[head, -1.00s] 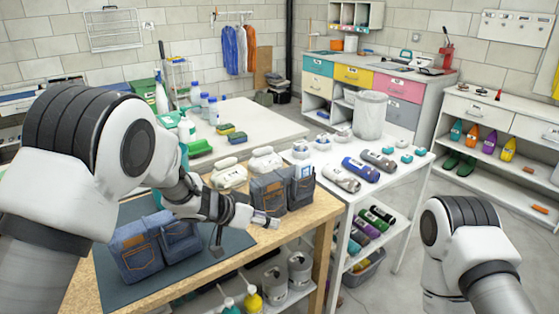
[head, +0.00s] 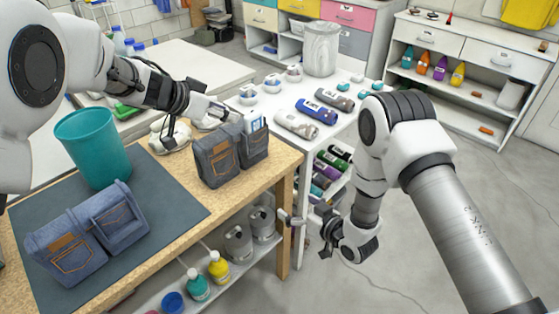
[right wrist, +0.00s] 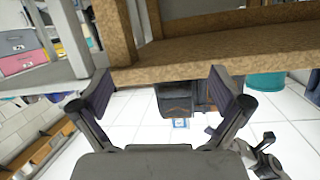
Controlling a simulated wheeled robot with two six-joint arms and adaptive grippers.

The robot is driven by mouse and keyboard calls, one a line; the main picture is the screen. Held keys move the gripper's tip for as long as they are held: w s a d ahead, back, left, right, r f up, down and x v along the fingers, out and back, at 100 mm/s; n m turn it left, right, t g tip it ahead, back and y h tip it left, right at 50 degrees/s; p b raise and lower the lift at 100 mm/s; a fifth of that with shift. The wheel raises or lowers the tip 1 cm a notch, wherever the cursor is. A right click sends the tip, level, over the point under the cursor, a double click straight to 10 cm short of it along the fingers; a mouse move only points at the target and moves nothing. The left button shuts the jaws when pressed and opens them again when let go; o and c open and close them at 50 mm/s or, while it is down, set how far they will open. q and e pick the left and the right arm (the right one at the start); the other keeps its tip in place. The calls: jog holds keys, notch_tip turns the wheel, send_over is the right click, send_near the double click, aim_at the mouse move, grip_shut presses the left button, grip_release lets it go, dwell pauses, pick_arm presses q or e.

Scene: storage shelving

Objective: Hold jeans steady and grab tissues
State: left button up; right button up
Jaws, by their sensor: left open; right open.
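The dark denim jeans pouch (head: 215,160) stands upright near the table's right end. A blue-and-white tissue pack (head: 253,120) sticks out of its top at the back right. My left gripper (head: 208,122) is open, just behind and above the pouch's left side; I cannot tell whether it touches. My right gripper (head: 303,232) is open and empty, lower than the tabletop, off the table's right edge. In the right wrist view the picture is upside down; the pouch (right wrist: 185,95) and tissue pack (right wrist: 181,123) show beyond the open fingers, past the table edge.
A lighter blue denim pouch (head: 92,232) lies on the dark mat (head: 170,213), near a teal bin (head: 95,150). A white side table (head: 350,105) with rolled items stands behind. The wooden table's edge (head: 284,168) lies between my right gripper and the pouch.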

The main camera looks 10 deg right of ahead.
aim_at(259, 147)
jog(key=w+a+r+n+t+y, duration=0.1)
jog(key=w+a+r+n+y, duration=0.15)
jog(key=r, duration=0.35)
jog(key=w+a+r+n+t+y, duration=0.1)
jog(key=w+r, duration=0.3)
jog(key=r, duration=0.1)
jog(key=shift+m+h, duration=0.25)
jog(key=shift+m, duration=0.1)
jog(key=x, duration=0.7)
jog(key=shift+w+a+r, duration=0.15)
jog(key=shift+w+a, duration=0.1)
jog(key=c, duration=1.4)
